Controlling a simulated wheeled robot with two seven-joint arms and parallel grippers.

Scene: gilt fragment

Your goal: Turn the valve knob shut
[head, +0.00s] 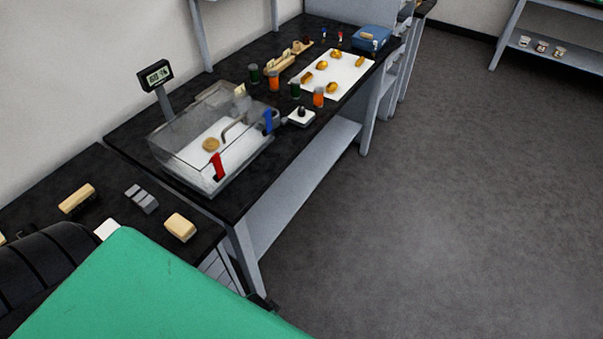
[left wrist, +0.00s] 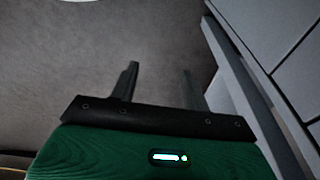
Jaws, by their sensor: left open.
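A small white block with a dark knob on top (head: 301,116) stands on the black bench, just right of a clear box; it looks like the valve knob, but its setting is too small to tell. The clear box (head: 182,165) has a red handle (head: 217,167) and a blue handle (head: 268,122) on its front side. In the left wrist view, my left gripper (left wrist: 160,85) is open and empty, with its two fingers apart over grey floor. No knob shows in that view. My right gripper is not in view.
A white sheet with golden pieces (head: 345,83), orange and green jars, and a blue case (head: 372,39) are farther along the bench. Tan blocks (head: 180,227) lie on the nearer black bench. A grey cabinet (left wrist: 285,45) is right of my left gripper. Floor (head: 430,220) at right is clear.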

